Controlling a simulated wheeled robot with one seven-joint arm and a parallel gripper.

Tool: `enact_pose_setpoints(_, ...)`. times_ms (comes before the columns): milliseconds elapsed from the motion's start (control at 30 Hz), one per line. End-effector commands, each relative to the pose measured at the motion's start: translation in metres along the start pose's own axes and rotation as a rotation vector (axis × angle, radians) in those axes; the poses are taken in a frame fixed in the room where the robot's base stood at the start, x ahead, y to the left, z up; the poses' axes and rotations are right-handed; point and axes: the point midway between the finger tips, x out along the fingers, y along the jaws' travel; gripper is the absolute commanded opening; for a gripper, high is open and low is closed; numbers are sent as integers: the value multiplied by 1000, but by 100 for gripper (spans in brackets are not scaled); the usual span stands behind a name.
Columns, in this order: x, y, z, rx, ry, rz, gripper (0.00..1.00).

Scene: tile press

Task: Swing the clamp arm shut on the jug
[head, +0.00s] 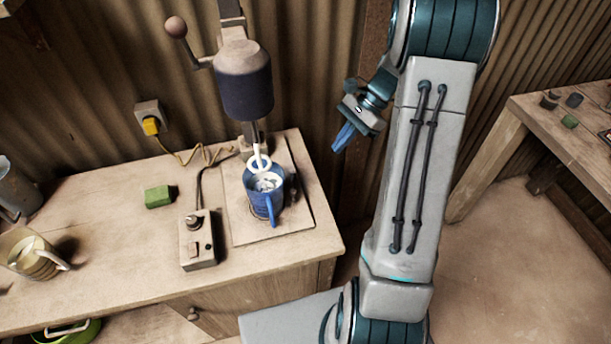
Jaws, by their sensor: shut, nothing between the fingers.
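A blue jug (257,201) stands upright on a square board on the workbench, its handle facing the front. A white rod with a ring reaches down from the machine head (245,92) to the jug's mouth, and pale contents show inside. A small dark fitting (293,193) sits on the board just right of the jug. It may be the clamp arm, but it is too small to tell or to read its position. My gripper (341,143) is shut and empty, its blue fingers pointing down and left. It is up and right of the jug, apart from it.
A control box (198,244) with a knob and cable stands left of the board (288,225).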

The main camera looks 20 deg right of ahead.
Motion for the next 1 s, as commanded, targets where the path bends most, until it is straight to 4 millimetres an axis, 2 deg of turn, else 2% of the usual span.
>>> enact_pose_setpoints(133,8,-1,-3,17,-14,-1,0)
enact_pose_setpoints(233,22,-1,-2,17,-15,0,0)
enact_pose_setpoints(633,104,0,2,15,-13,2,0)
enact_pose_setpoints(800,121,-1,18,14,-11,-1,0)
enact_pose_setpoints(1000,131,-2,23,14,-10,-1,0)
